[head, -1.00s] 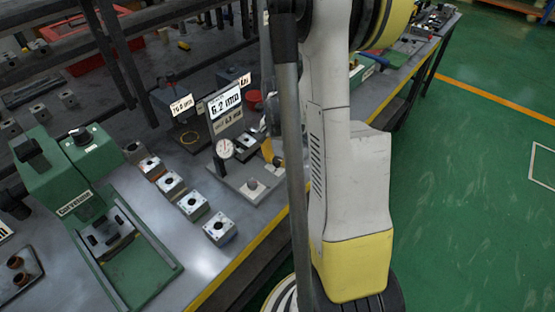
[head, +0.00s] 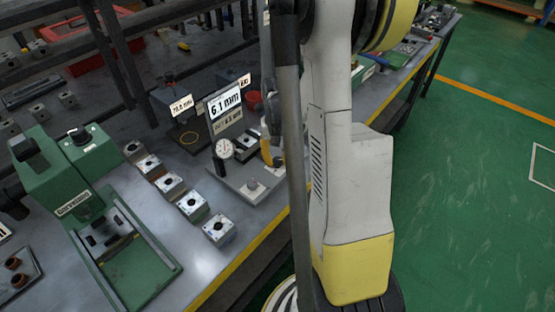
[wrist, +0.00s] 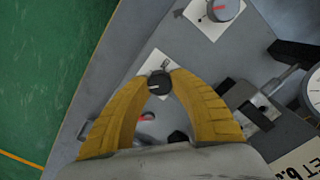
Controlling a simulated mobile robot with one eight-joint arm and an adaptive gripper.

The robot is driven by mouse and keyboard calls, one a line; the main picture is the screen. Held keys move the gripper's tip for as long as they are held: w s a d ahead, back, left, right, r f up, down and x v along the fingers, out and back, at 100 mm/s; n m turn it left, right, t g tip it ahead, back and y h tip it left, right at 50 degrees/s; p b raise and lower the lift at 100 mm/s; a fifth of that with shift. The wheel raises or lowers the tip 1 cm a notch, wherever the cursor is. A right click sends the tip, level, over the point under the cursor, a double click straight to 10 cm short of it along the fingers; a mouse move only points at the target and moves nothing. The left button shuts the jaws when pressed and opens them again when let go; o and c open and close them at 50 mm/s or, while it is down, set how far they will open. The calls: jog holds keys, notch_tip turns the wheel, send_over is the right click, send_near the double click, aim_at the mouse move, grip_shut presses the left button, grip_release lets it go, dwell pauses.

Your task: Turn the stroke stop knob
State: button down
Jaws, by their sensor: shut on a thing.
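In the wrist view my gripper (wrist: 158,84) has its two yellow fingers shut on a small dark round knob (wrist: 159,80), which sits on a white label on a grey plate. The label's markings are partly hidden by the fingers. In the head view a yellow finger of my gripper (head: 267,153) shows beside the fixture; the held knob is hidden there by my arm. The fixture's display (head: 225,104) reads 6.1 mm, with a smaller, hard-to-read set line below. A round dial gauge (head: 224,148) stands at the fixture's left side.
A second grey knob with a red mark (wrist: 222,8) sits on another white label. A clamp-like metal part (wrist: 255,105) lies close right of my fingers. Several metal blocks (head: 192,203) line the bench left of the fixture. A green press (head: 50,172) stands further left.

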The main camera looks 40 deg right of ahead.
aim_at(277, 160)
dwell(0.3)
jog(key=c, duration=1.1)
grip_release()
jog(key=shift+o, duration=0.2)
jog(key=shift+r, duration=0.1)
notch_tip(277, 160, up, 12)
jog(key=s+a+r+n+t, duration=0.2)
jog(key=a, duration=0.6)
jog(key=s+a+r+n+t, duration=0.1)
jog(key=a+r+n+t, duration=0.1)
jog(key=a, duration=0.7)
jog(key=s+a+r+n+t, duration=0.2)
jog(key=a+n+t, duration=0.1)
jog(key=a, duration=0.5)
jog(key=shift+s+a+r+n, duration=0.25)
jog(key=shift+s+r+n, duration=0.05)
jog(key=shift+s+r, duration=0.05)
